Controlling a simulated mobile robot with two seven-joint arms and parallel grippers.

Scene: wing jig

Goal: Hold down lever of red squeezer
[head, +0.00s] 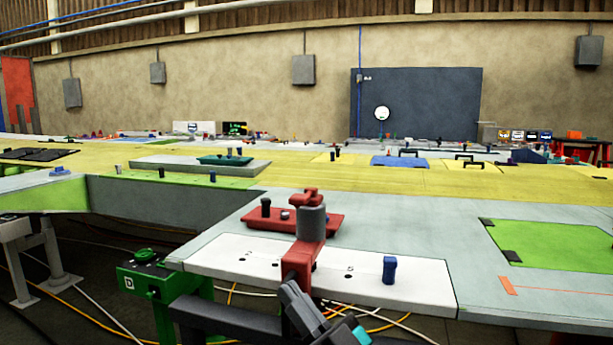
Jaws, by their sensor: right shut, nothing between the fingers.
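A flat red fixture (336,221), which I take for the red squeezer, lies on the grey table just behind the white strip. A black post (265,206) and a small grey knob (284,215) stand up on its left part. I cannot make out its lever. My right gripper (306,196) is red and shut, with nothing between its fingers. It shows above the middle of the fixture at the end of my grey and red wrist, which hides part of the fixture. I cannot tell whether it touches. My left gripper is not in view.
The white strip (425,280) at the table's front edge carries a blue peg (389,269). A green panel (545,246) lies at the right. A teal fixture (224,160) stands farther back. A green box (150,272) is below the table's left front corner.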

